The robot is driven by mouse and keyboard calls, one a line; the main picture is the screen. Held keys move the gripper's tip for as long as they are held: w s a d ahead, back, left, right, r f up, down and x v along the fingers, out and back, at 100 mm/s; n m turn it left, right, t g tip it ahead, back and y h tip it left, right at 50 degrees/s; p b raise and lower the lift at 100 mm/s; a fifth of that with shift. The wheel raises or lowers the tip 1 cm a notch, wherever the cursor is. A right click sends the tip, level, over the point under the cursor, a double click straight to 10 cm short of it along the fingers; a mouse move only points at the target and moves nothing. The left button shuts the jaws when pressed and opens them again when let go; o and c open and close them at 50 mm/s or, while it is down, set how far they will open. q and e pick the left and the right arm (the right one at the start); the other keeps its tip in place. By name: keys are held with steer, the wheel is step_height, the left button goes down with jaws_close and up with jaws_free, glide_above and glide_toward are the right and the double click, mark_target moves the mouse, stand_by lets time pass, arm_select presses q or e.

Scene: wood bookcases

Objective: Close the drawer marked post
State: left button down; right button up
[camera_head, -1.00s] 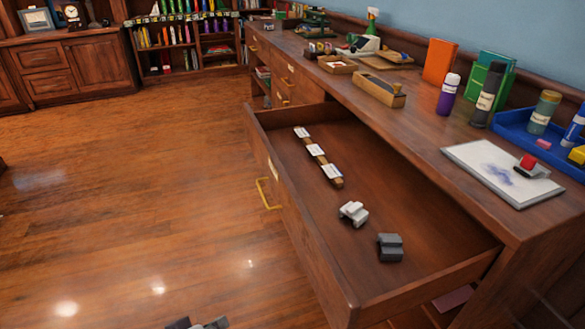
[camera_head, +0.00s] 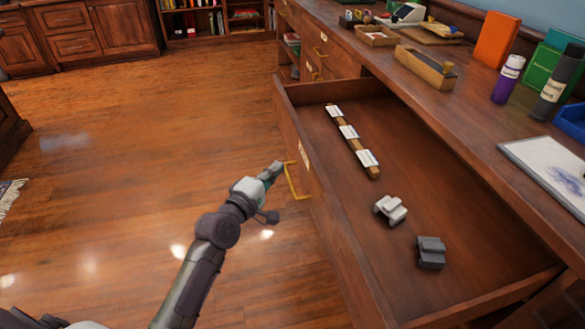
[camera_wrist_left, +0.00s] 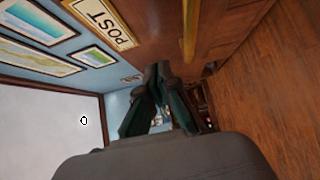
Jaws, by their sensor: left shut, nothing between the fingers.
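The wooden drawer (camera_head: 338,237) stands pulled well out of the long cabinet. Its front carries a brass handle (camera_head: 296,184) and a white label (camera_head: 304,153). In the left wrist view the label (camera_wrist_left: 101,22) reads POST, and part of the brass handle (camera_wrist_left: 189,30) shows beside it. My left gripper (camera_head: 279,166) is shut and empty, close to the drawer front by the far end of the handle. Its fingers (camera_wrist_left: 159,75) also show in the left wrist view, close together. I cannot tell whether they touch the front. My right gripper is out of view.
Inside the drawer lie a wooden strip with white labels (camera_head: 351,142), a light grey piece (camera_head: 391,209) and a dark grey piece (camera_head: 431,252). The cabinet top (camera_head: 470,121) holds a wooden box (camera_head: 425,68) and bottles. The floor (camera_head: 150,170) left of the drawer is clear.

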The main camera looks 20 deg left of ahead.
mark_target(300, 158)
arm_select(q)
steer(key=shift+w+d, duration=1.45)
steer(key=shift+d, duration=0.25)
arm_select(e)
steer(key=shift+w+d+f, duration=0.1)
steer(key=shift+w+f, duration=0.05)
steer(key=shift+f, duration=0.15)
